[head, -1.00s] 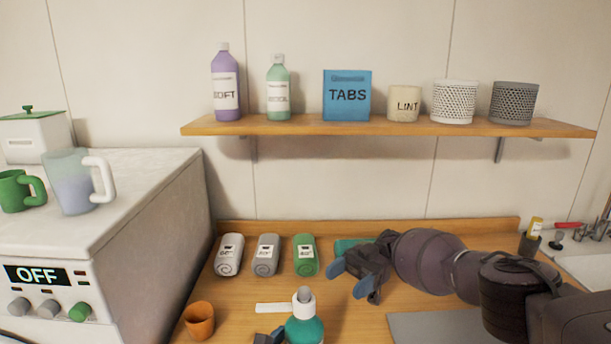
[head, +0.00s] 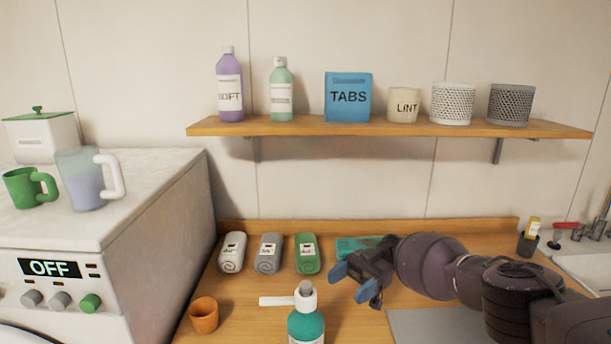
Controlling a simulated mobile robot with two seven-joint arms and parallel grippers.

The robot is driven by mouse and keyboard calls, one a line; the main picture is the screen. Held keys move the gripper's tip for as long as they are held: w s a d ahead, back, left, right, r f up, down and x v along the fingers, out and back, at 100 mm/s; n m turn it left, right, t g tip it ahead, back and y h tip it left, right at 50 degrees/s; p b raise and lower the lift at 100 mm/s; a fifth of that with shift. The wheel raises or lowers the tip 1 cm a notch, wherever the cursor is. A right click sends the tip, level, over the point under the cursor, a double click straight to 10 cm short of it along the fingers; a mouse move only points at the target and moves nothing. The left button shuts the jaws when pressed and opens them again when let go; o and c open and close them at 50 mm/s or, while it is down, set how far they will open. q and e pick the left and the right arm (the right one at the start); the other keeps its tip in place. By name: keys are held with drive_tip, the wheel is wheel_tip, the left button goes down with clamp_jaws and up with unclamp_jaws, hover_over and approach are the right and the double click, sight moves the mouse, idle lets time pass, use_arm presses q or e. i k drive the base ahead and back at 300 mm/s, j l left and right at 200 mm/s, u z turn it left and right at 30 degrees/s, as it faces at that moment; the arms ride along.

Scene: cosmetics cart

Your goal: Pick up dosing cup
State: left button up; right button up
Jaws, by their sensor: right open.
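A small orange cup (head: 204,315), which looks like the dosing cup, stands upright on the wooden counter (head: 250,300) at the lower left, beside the white machine. Nothing touches it. My right gripper (head: 353,282) is open and empty, with blue fingertips pointing left. It is over the counter, well to the right of the cup and a little farther back. A teal pump bottle (head: 306,326) with a white nozzle stands between them, cut off by the bottom edge. My left gripper is not in view.
Three rolled towels (head: 269,253) lie at the back of the counter, with a teal item (head: 357,246) partly behind my right gripper. The machine (head: 160,220) bears a jug (head: 85,180) and a green mug (head: 28,188). A shelf (head: 390,127) hangs above. A grey board (head: 435,326) lies at right.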

sight(204, 311)
drive_tip(key=k, duration=0.9)
